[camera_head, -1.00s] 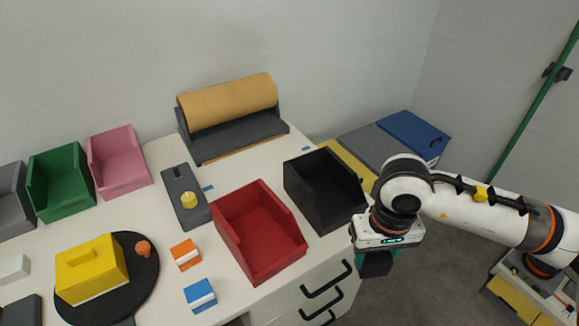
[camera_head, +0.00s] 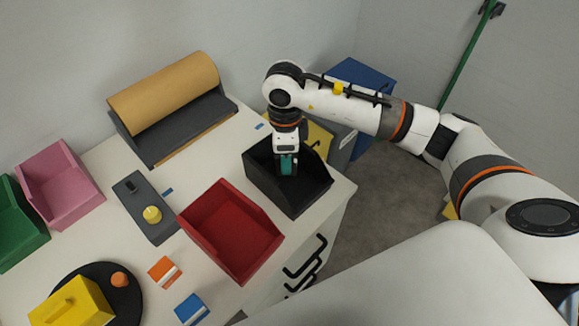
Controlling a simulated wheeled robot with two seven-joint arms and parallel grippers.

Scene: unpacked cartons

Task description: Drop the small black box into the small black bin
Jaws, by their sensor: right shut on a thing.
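The small black bin (camera_head: 306,197) stands on the white table near its right edge, beside the red bin. My right gripper (camera_head: 287,172) points down over the black bin, with its fingers at or inside the opening. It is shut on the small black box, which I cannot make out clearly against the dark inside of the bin. Whether the box touches the bin's floor cannot be told. My left gripper is not in view.
A red bin (camera_head: 232,236) stands just left of the black bin. A paper roll (camera_head: 163,92) is at the back. A grey device with a yellow knob (camera_head: 152,214), orange (camera_head: 164,271) and blue (camera_head: 191,309) boxes, and a yellow box (camera_head: 72,303) are on the left.

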